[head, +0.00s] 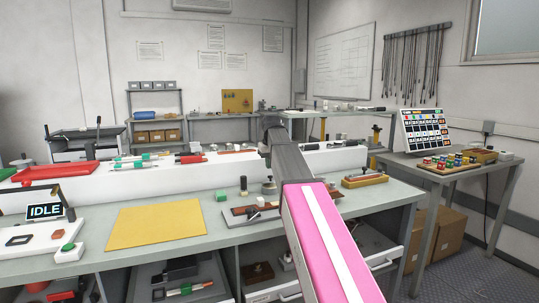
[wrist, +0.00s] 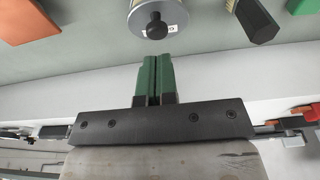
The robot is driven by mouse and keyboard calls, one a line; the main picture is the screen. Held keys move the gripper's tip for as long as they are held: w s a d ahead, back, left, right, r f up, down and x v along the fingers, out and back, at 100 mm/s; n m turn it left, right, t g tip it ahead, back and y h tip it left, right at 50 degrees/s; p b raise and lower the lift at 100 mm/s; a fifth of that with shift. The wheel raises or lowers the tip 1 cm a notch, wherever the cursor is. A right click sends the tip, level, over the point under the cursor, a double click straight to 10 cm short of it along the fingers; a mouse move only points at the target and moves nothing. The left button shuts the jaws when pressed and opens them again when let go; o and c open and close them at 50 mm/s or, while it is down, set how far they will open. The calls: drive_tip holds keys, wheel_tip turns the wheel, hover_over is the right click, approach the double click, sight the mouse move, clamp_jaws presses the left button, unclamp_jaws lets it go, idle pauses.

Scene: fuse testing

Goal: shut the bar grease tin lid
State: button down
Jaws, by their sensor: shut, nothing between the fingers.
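A round metal tin (wrist: 172,14) with a pale label and a black knob on its grey end face is at the top centre of the wrist view, cut off by the frame edge. It appears to be the bar grease tin; I cannot tell how its lid sits. In the head view, what looks like the same small tin (head: 268,188) stands on the bench, just left of my arm. My gripper (wrist: 160,56) has green fingers pressed together with nothing between them. Its tips point at the knob end of the tin with no clear contact.
In the wrist view, a black-handled brush (wrist: 256,20) and a green block (wrist: 303,6) lie right of the tin, and a wooden block (wrist: 32,18) lies left. In the head view, a yellow mat (head: 155,224) covers the left of the bench (head: 95,250). An open drawer (head: 385,262) is below.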

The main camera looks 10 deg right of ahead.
sight(271, 178)
drive_tip(key=shift+s+f, duration=0.2)
drive_tip(key=shift+f, duration=0.35)
drive_tip(key=shift+s+f, duration=0.2)
drive_tip(key=shift+f, duration=0.3)
drive_tip(key=shift+s+d+f+t, duration=0.15)
drive_tip(key=shift+s+f+t, duration=0.2)
drive_tip(key=shift+s+t, duration=0.3)
drive_tip(key=shift+s+f+t, duration=0.35)
drive_tip(key=shift+s+t, duration=0.05)
drive_tip(key=shift+t, duration=0.25)
drive_tip(key=shift+s+d+f, duration=0.15)
drive_tip(key=shift+s+f, duration=0.05)
drive_tip(key=shift+f, duration=0.2)
drive_tip(key=shift+r, duration=0.1)
